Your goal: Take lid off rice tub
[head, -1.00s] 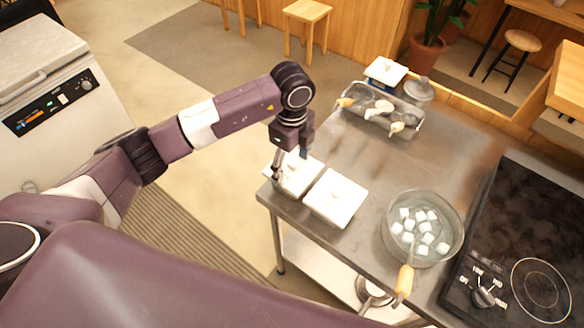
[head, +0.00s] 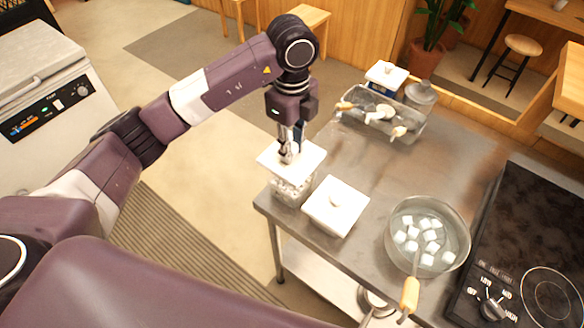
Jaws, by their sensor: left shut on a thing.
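My left gripper (head: 289,152) is shut on the knob of a white square lid (head: 309,162). The lid is held level above a clear tub (head: 287,192) with whitish contents, at the table's left corner. The tub's side shows below the lid; whether a small gap separates lid and rim all the way round is hard to tell. A second tub with a white lid (head: 335,206) and a knob stands just right of it, closed. My right gripper is not in view.
A pan (head: 403,225) of water with several white cubes sits on the steel table (head: 440,152), its handle towards me. A clear tray (head: 352,120) with scoops, a small white-lidded box (head: 386,75) and a glass jar (head: 419,96) stand at the back. A black hob (head: 520,215) is right.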

